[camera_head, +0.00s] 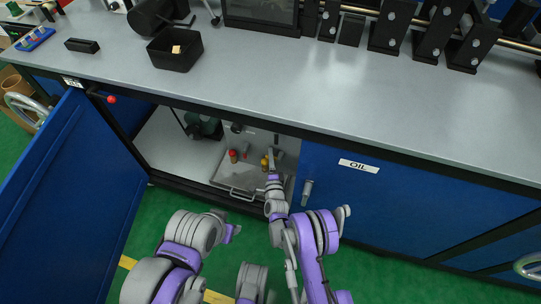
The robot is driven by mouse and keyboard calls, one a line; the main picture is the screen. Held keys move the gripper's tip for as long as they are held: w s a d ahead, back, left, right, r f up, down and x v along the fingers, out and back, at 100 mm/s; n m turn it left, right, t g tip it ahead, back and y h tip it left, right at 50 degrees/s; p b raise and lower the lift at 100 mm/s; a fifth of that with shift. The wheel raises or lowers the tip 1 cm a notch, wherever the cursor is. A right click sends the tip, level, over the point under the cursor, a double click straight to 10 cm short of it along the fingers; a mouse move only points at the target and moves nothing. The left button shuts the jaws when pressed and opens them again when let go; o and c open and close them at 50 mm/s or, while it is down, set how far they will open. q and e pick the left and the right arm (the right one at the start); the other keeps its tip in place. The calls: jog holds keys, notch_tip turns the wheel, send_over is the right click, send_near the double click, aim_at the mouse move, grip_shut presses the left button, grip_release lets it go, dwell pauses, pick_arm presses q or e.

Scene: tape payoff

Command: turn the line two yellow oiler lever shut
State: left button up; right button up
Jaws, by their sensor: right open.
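A small yellow part (265,163), which looks like the yellow oiler lever, shows inside the open cabinet. It is too small to tell how its handle is turned. My right gripper (272,157) reaches into the cabinet right beside the yellow part and partly overlaps it in the picture. The gripper is open. I cannot tell whether it touches the yellow part. A red-topped part (233,156) stands to the left of it.
A blue cabinet door (75,205) stands open on the left. A closed blue door with an OIL label (358,165) is on the right. A grey tray (240,180) lies in the cabinet. The grey bench top (290,90) overhangs the opening and holds a black bin (174,60).

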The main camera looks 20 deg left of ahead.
grip_shut()
jog(key=shift+f+n+p, duration=0.1)
jog(key=shift+n+p, duration=0.2)
jog(key=shift+p, duration=0.05)
jog(key=shift+f+n, duration=0.15)
jog(key=shift+n, duration=0.25)
jog(key=shift+f+n+g+h+p, duration=0.2)
jog(key=shift+n+g+h+p, duration=0.1)
jog(key=shift+n+g+p, duration=0.15)
jog(key=shift+d+f+n, duration=0.1)
jog(key=shift+f+n, duration=0.1)
jog(key=shift+n, duration=0.35)
jog(key=shift+d+f+n+g+h+b, duration=0.5)
jog(key=shift+n+h, duration=0.55)
jog(key=shift+n, duration=0.6)
jog(key=shift+d+f+n+g+h+b, duration=0.3)
jog(key=shift+d+n+h, duration=0.55)
jog(key=shift+n, duration=0.85)
jog(key=shift+d+f+n+g+h+b, duration=0.35)
jog(key=shift+n+h+b, duration=0.15)
jog(key=shift+n+h, duration=0.95)
jog(key=shift+n+y, duration=0.25)
jog(key=shift+n, duration=0.05)
